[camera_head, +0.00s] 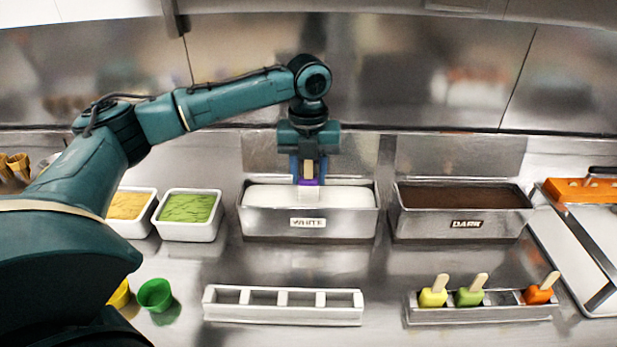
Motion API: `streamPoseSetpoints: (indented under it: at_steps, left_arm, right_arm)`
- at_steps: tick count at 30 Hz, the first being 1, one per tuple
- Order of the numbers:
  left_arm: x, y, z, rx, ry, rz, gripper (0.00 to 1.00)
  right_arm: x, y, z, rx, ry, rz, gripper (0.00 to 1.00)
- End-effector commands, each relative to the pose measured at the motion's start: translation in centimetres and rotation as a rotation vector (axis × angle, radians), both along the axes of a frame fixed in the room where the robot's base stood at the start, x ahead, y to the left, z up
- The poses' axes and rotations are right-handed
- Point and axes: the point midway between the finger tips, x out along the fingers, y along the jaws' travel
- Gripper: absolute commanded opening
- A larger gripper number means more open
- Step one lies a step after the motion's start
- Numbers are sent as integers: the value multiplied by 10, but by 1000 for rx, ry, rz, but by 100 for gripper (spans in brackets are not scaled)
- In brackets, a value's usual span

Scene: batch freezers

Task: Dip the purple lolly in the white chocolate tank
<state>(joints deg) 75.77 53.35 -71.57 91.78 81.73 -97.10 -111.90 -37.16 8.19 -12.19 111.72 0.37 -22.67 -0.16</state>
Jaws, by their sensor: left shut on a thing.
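My left gripper (308,172) is above the white chocolate tank, pointing down, shut on the wooden stick of the purple lolly. Only a purple band of the lolly (308,182) shows, just under the fingers. Below the band is a pale patch; I cannot tell whether it is coating or the chocolate around the lolly. The white chocolate tank (265,222) is a metal tub labelled WHITE, filled with white liquid. My right gripper is not in view.
A tank labelled DARK (420,226) stands to the right. In front are an empty slotted holder (285,314) and a holder (430,315) with yellow, green and orange lollies. Tubs of yellow (127,206) and green (188,208) bits stand left of the white tank. A tray (570,245) is far right.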

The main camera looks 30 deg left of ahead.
Motion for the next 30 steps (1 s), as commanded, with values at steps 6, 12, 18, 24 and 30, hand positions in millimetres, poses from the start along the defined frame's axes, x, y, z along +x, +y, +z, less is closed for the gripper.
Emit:
streamPoseSetpoints:
  at_steps: [6, 12, 18, 24, 30]
  left_arm:
    - [0, 0, 14, -1, -2, -1, 17]
    - [0, 0, 26, 0, -1, 0, 17]
    - [0, 0, 34, 0, -1, 0, 17]
    - [0, 0, 34, 0, -1, 0, 17]
    - [0, 0, 34, 0, 0, 0, 17]
  right_arm:
    - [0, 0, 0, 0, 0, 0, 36]
    - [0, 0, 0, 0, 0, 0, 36]
    - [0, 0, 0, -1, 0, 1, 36]
    - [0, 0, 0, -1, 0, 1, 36]
    - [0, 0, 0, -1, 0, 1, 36]
